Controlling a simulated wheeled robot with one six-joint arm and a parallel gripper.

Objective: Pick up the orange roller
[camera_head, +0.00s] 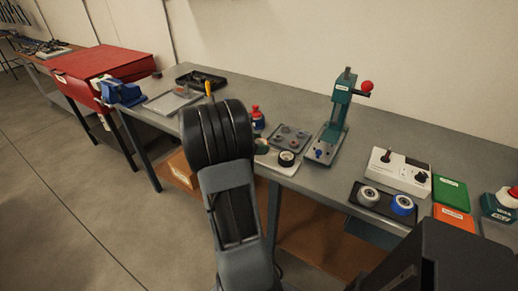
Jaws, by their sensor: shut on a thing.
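I cannot make out an orange roller in the head view. Two other rollers, a grey-white one (368,196) and a blue one (402,205), sit in a black tray (382,214) at the right of the bench. My arm rises through the middle of the picture, and its thick black joint covers part of the bench's front edge. I cannot make out my gripper or its fingertips, nor what is between them. A small upright orange-yellow thing (209,88) shows just above the joint; I cannot tell what it is.
On the grey bench (330,183) stand a green press (338,120) with a red knob, a white box (398,171), and green (451,190) and orange (453,221) bins. A blue vise (122,92) is at left. A dark block fills the lower right.

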